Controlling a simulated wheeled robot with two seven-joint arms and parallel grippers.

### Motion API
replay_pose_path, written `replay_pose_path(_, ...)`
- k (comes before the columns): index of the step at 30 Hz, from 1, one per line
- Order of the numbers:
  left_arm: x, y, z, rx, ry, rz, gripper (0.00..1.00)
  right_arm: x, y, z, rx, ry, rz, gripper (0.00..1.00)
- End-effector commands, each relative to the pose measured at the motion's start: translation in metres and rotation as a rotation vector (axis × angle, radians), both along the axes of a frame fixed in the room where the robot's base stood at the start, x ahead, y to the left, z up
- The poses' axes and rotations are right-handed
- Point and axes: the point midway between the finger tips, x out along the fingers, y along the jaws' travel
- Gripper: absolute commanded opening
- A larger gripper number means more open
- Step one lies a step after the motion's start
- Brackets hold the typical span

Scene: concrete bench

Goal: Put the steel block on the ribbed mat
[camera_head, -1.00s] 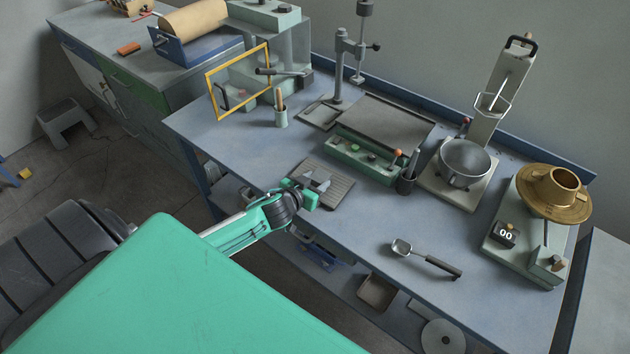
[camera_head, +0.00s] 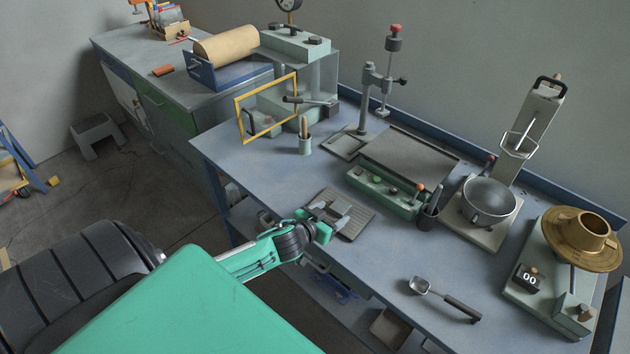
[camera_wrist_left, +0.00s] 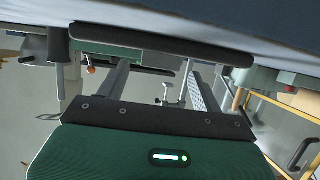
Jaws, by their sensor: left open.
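The ribbed mat (camera_head: 358,222) lies flat near the front edge of the bench in the head view, a grey ribbed plate. My left gripper (camera_head: 333,212) is open over the near left part of the mat and hides some of it. In the left wrist view its two fingers (camera_wrist_left: 155,82) stand apart, with no object clearly seen between them. I cannot make out the steel block for sure in either view; the gripper may hide it. My right gripper is not in view.
Behind the mat stands a green-based unit with a grey plate (camera_head: 408,158). A scoop (camera_head: 445,298) lies at the front. The bench between mat and scoop is clear.

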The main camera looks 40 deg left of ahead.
Motion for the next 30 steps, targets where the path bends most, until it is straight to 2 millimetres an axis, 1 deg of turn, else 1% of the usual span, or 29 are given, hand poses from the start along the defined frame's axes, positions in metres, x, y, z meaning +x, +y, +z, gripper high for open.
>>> replay_pose_path(1, -0.01, 0.0, 0.001, 0.0, 0.002, 0.0, 0.67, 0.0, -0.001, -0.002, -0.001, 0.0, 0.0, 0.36)
replay_pose_path(6, -0.036, 0.0, 0.011, 0.001, 0.001, 0.0, 0.67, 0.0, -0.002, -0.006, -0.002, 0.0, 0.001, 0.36)
replay_pose_path(12, -0.064, 0.0, 0.022, 0.0, 0.001, 0.001, 0.67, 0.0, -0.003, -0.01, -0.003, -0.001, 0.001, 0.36)
replay_pose_path(15, -0.075, 0.0, 0.026, -0.001, 0.002, 0.001, 0.67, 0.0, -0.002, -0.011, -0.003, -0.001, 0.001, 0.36)
replay_pose_path(21, -0.087, 0.0, 0.032, 0.0, 0.0, 0.001, 0.67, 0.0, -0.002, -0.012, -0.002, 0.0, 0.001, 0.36)
replay_pose_path(30, -0.089, 0.0, 0.033, 0.0, -0.001, 0.001, 0.67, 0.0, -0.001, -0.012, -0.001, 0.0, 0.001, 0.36)
